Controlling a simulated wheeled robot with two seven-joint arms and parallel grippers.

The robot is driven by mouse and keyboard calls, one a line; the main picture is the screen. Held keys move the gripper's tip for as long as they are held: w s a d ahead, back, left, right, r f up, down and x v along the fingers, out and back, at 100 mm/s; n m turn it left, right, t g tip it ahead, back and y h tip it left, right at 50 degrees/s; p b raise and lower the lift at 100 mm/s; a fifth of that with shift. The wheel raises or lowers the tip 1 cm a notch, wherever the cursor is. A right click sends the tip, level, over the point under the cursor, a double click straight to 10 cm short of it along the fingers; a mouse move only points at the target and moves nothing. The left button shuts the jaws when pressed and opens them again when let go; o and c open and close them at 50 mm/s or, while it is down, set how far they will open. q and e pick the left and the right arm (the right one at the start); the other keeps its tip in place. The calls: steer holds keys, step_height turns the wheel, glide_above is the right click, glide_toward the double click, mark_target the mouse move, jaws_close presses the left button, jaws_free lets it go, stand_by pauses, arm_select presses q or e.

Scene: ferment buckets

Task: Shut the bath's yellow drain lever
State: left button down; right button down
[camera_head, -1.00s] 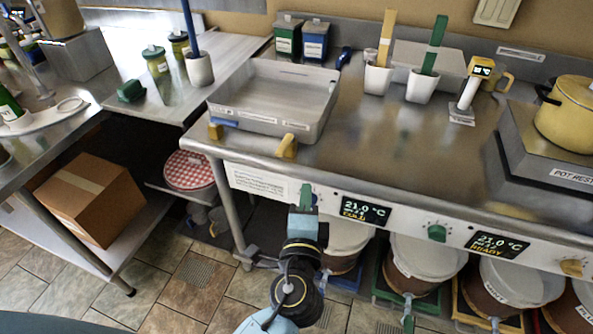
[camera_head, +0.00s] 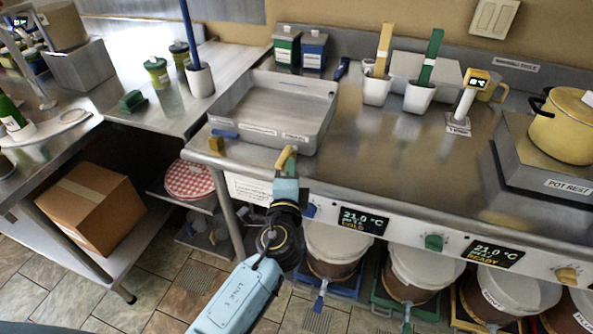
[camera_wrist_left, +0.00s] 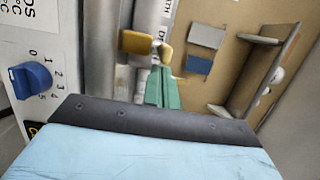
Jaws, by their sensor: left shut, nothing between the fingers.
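The steel bath (camera_head: 322,130) stands on the bench. Its yellow drain lever (camera_head: 285,157) sticks out at the lower front, near the bench's front edge. My left gripper (camera_head: 286,178) is just below the lever in the head view, its shut fingers close to the lever's lower end. I cannot tell whether they touch. In the left wrist view the green fingers (camera_wrist_left: 162,88) are together, with a yellow piece (camera_wrist_left: 136,42) just beyond their tips. The gripper partly covers the front panel. My right gripper is not in view.
A small ochre block (camera_head: 216,145) sits at the bench's front left corner. The front panel has a blue knob (camera_wrist_left: 32,78), a green knob (camera_head: 434,242) and displays. Lidded buckets (camera_head: 335,243) stand below the bench.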

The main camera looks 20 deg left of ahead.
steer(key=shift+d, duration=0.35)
arm_select(q)
steer(key=shift+s+a+m+h, duration=0.1)
steer(key=shift+a+m+h, duration=0.15)
steer(key=shift+m+h, duration=0.25)
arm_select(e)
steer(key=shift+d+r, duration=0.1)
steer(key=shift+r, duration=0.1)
